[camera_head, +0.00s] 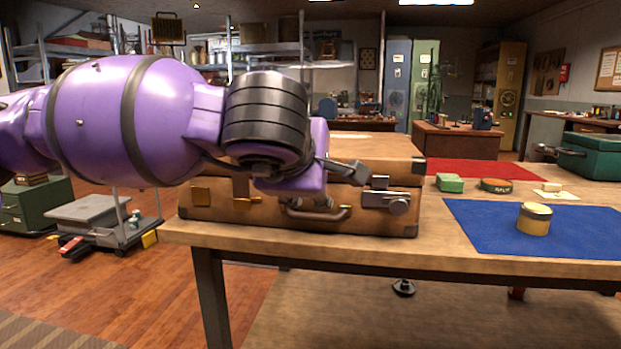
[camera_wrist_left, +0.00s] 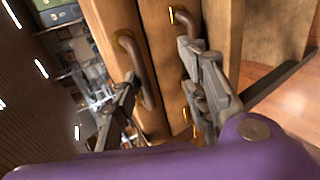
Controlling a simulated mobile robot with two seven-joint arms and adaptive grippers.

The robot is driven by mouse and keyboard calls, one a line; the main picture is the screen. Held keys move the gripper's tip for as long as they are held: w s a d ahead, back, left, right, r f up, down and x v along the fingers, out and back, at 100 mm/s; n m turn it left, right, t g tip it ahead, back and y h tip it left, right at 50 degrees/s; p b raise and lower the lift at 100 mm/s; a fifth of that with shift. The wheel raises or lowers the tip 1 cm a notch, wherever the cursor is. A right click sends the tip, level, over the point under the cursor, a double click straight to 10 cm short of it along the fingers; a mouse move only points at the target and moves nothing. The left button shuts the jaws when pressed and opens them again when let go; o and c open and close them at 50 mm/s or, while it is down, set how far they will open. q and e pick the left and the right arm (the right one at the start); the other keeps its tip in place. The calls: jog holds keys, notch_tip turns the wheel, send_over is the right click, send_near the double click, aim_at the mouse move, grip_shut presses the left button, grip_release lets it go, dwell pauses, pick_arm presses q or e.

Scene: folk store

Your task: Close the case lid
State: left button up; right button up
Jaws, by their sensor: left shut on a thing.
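A brown case (camera_head: 240,217) with metal latches lies on the near left of the wooden table. Its lid (camera_head: 370,146) is down over the base or nearly so; I cannot tell whether a gap is left at the front. My left gripper (camera_head: 335,188) is at the middle of the front, above the lower handle (camera_head: 318,214), and its body hides part of the lid. In the left wrist view the gripper's fingers (camera_wrist_left: 165,95) stand apart on either side of the lid's front edge, by a dark handle (camera_wrist_left: 142,72). My right gripper is out of view.
A blue mat (camera_head: 480,235) with a yellow tin (camera_head: 534,218) is right of the case. A green box (camera_head: 450,183), a round tin (camera_head: 496,185) and a red mat (camera_head: 470,168) lie behind it. A green toolbox (camera_head: 588,157) stands far right.

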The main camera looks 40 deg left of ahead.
pick_arm(q)
jog(key=v, duration=1.2)
